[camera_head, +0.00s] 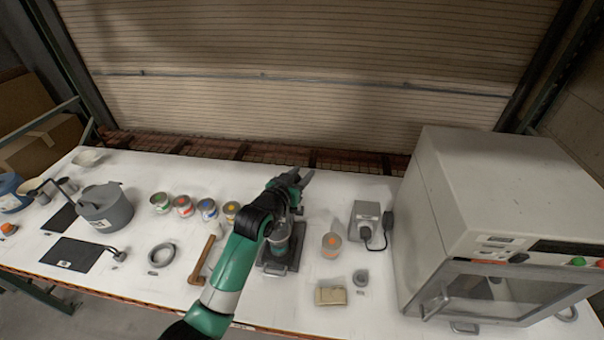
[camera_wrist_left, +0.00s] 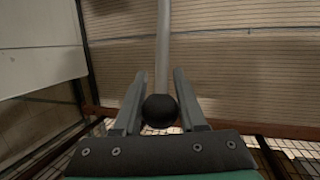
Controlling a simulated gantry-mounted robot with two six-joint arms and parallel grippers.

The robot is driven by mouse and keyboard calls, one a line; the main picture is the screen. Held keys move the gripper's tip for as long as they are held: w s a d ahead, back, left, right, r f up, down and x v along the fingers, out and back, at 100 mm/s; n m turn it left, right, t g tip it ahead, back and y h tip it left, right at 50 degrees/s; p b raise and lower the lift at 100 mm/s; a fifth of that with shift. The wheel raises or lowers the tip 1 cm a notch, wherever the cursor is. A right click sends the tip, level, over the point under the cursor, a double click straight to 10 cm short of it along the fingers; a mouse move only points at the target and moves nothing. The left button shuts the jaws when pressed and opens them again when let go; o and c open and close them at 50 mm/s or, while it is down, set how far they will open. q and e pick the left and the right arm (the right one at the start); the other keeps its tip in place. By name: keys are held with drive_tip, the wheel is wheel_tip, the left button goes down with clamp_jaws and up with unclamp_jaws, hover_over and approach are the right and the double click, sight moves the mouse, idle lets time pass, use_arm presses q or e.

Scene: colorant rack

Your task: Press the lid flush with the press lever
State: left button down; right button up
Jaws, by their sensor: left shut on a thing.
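My left gripper (camera_head: 298,178) reaches over the press from the front and is shut on the press lever. In the left wrist view, its fingers stand on both sides of the black ball knob (camera_wrist_left: 160,110) at the end of the grey lever (camera_wrist_left: 163,45). The dark press base (camera_head: 277,269) sits on the table below my arm. A grey can (camera_head: 279,246) stands on the base, partly covered by my arm. The lid and its seating cannot be made out. My right gripper is not in view.
Several small colorant tins (camera_head: 184,206) stand left of the press, with a wooden-handled tool (camera_head: 203,260) nearer. An orange-marked cup (camera_head: 331,244), a grey box with a cable (camera_head: 364,222) and a large machine (camera_head: 480,210) are to the right. A tan block (camera_head: 330,296) lies in front.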

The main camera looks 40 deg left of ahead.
use_arm(q)
drive_tip(key=c, duration=0.8)
unclamp_jaws()
drive_tip(key=shift+s+a+f, duration=0.1)
drive_tip(key=shift+a+f, duration=0.15)
drive_tip(key=shift+f, duration=0.4)
drive_tip(key=shift+c, duration=0.2)
drive_tip(key=shift+o, duration=1.2)
drive_tip(key=shift+s, duration=0.1)
drive_tip(key=shift+o, duration=0.6)
drive_tip(key=shift+r, duration=0.3)
drive_tip(key=shift+d, duration=0.1)
drive_tip(key=v, duration=0.5)
drive_tip(key=shift+r, duration=0.1)
drive_tip(key=p+v, duration=0.4)
drive_tip(key=v, duration=0.2)
drive_tip(key=shift+s, duration=0.2)
drive_tip(key=shift+d, duration=0.1)
drive_tip(key=shift+c, duration=0.3)
